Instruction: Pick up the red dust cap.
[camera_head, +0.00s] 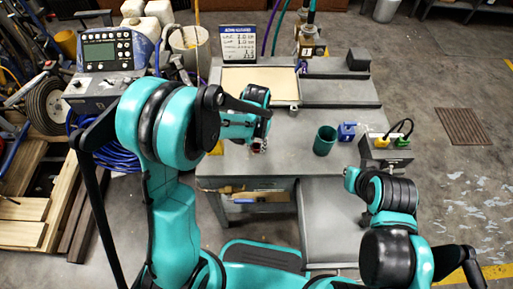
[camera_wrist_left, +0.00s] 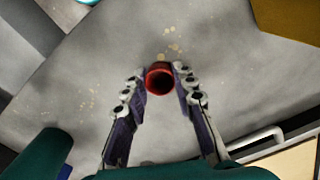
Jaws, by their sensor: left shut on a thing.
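The red dust cap (camera_wrist_left: 159,79) shows in the left wrist view as a small round hollow piece between the fingertips of my left gripper (camera_wrist_left: 160,73). The fingers touch it from both sides and are shut on it. A grey surface lies behind it; I cannot tell whether the cap touches that surface. In the head view my left gripper (camera_head: 258,146) is over the left part of the grey workbench (camera_head: 290,150), mostly hidden by my own arm. The cap is too small to make out there.
A green cup (camera_head: 325,140), a blue item (camera_head: 347,131) and a grey box with yellow and green plugs (camera_head: 385,146) stand to the right on the bench. A tan tray (camera_head: 272,83) and a sign (camera_head: 238,44) are at the back. The bench middle is clear.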

